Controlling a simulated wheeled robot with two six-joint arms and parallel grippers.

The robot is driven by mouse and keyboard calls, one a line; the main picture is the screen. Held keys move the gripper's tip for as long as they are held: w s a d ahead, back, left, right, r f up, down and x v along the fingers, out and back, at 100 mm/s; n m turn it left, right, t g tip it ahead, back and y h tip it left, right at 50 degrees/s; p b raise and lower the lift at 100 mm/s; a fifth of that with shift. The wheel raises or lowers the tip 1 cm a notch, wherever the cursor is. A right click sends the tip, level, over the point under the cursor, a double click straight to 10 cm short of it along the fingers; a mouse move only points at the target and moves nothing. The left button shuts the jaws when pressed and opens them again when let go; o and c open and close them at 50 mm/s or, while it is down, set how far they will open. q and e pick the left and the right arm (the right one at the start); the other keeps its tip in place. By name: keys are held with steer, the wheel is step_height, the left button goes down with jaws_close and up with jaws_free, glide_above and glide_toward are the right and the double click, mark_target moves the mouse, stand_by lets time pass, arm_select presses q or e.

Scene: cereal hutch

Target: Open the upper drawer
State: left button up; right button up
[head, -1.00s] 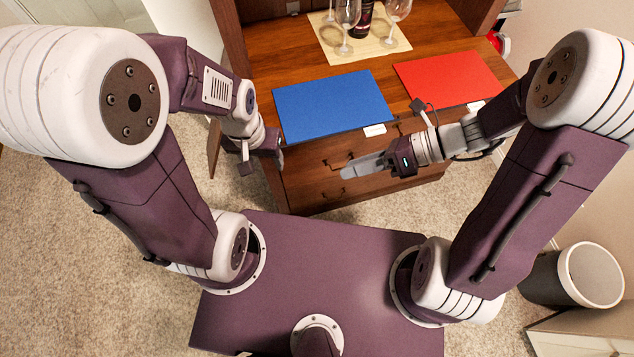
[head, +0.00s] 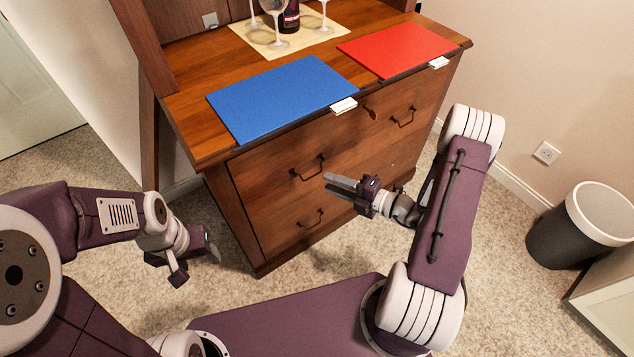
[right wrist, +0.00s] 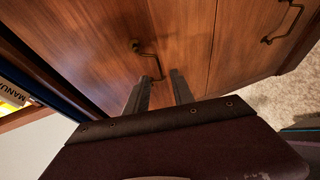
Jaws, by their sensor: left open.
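The wooden hutch has an upper drawer (head: 345,148) whose front is flush and closed. Its dark left handle (head: 307,167) and right handle (head: 404,117) show in the head view. My right gripper (head: 330,183) is open and empty, just in front of the drawer fronts and right of the left handle. In the right wrist view, a handle (right wrist: 150,62) lies just beyond the gap between the two spread fingers (right wrist: 160,92), not gripped. My left gripper (head: 211,246) is open and low, left of the hutch, away from the drawers.
A lower drawer handle (head: 312,219) sits below. The hutch top holds a blue mat (head: 283,97), a red mat (head: 398,49), and a bottle (head: 289,17) with glasses on a pale mat. A bin (head: 575,225) stands right. Carpet is clear around my base.

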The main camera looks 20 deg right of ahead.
arm_select(q)
step_height(320, 180, down, 2)
steer(key=shift+f+b, duration=0.2)
steer(key=shift+b, duration=0.6)
arm_select(e)
steer(key=x, duration=0.5)
steer(key=shift+w+a+f, duration=0.1)
steer(key=shift+w+a, duration=0.05)
